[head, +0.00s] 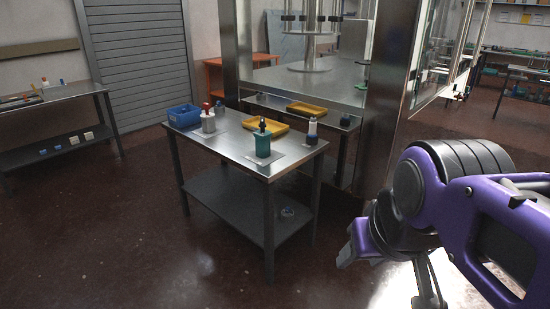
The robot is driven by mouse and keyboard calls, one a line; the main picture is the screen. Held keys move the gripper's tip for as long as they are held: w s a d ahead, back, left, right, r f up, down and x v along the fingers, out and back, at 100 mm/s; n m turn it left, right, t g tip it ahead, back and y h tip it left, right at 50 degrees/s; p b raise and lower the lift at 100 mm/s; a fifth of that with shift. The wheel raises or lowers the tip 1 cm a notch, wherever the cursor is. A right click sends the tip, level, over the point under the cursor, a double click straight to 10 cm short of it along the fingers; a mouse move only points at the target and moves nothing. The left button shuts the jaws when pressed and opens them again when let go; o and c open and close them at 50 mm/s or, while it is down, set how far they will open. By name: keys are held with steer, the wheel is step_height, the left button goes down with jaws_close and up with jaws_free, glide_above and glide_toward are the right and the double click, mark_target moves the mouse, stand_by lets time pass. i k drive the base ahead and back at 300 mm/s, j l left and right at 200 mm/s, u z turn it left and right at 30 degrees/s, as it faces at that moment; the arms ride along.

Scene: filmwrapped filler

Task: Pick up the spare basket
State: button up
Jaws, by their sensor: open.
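A small blue open-topped basket (184,115) sits on the far left corner of the steel table (228,143). It is the only basket-like thing I can make out, and no label on it is readable. My gripper (385,262) is at the lower right, in front of and well apart from the table. It is open, seen partly behind my purple arm, and nothing shows in it.
A red-topped bottle (208,119) stands close right of the basket. A green bottle (262,139) and a yellow tray (265,125) are farther right. A steel-framed machine (385,100) stands behind the table. The floor (110,225) left of the table is clear.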

mark_target(287, 214)
steer(key=z, duration=2.4)
steer(key=u, duration=2.4)
steer(key=i+l+u, duration=0.15)
steer(key=i+l, duration=0.15)
steer(key=i+l+u, duration=0.15)
steer(key=i+l, duration=0.15)
steer(key=l, duration=0.15)
steer(key=i+l+u, duration=0.15)
steer(key=l, duration=0.25)
steer(key=i, duration=0.1)
